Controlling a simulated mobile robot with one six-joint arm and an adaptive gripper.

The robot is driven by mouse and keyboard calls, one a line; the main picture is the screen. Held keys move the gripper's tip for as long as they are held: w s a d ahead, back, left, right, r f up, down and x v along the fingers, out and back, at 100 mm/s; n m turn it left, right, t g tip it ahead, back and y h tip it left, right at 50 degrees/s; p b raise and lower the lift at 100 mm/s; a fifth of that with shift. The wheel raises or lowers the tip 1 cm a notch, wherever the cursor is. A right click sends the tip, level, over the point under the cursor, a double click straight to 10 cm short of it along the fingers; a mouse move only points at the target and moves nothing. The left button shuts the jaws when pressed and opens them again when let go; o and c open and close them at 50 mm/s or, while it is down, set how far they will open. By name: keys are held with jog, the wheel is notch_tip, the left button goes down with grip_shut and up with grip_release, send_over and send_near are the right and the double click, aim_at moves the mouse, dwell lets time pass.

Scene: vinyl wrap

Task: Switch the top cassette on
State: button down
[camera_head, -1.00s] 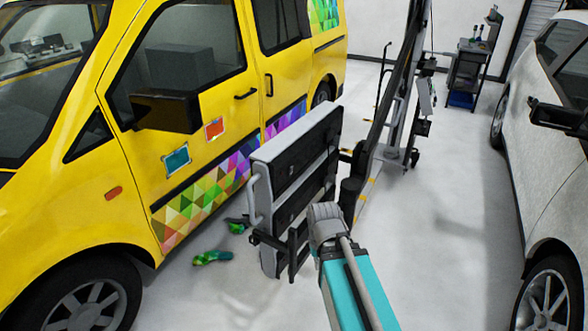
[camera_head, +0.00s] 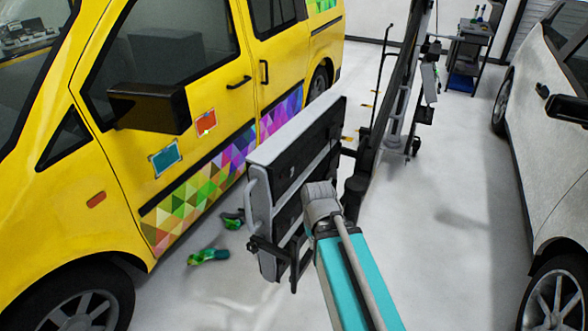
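A grey upright unit (camera_head: 292,132) stands beside the yellow van. Its side facing me has dark panels one above the other. The upper dark panel (camera_head: 290,172) looks like the top cassette; I cannot make out a switch or whether it is on. A pale handle (camera_head: 251,198) curves from the unit's left edge. My teal and grey arm rises from the bottom in front of the unit's lower right part and covers some of it. I cannot make out my gripper or its fingers; no contact with the unit can be seen.
The yellow van (camera_head: 60,215), with a coloured triangle pattern, stands close on the left. Crumpled green scraps (camera_head: 208,257) lie on the floor. A dark mast (camera_head: 398,100) stands behind the unit. A white car (camera_head: 558,190) is at right, with open floor (camera_head: 455,215) between.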

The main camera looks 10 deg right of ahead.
jog(key=shift+w+d, duration=0.1)
jog(key=shift+d, duration=0.2)
jog(key=shift+f, duration=0.1)
jog(key=w+f+m+t+y+b, duration=0.3)
jog(key=w+f+t+y+b, duration=0.1)
jog(key=w+y+b, duration=0.7)
jog(key=w+d+r+m+t+y+b, duration=0.4)
jog(key=w+d+r+m+t+b, duration=0.1)
jog(key=w+d+t+b, duration=0.4)
jog(key=shift+d+b, duration=0.35)
jog(key=shift+d, duration=0.9)
jog(key=shift+w+a+r, duration=0.1)
jog(key=shift+w+a, duration=0.05)
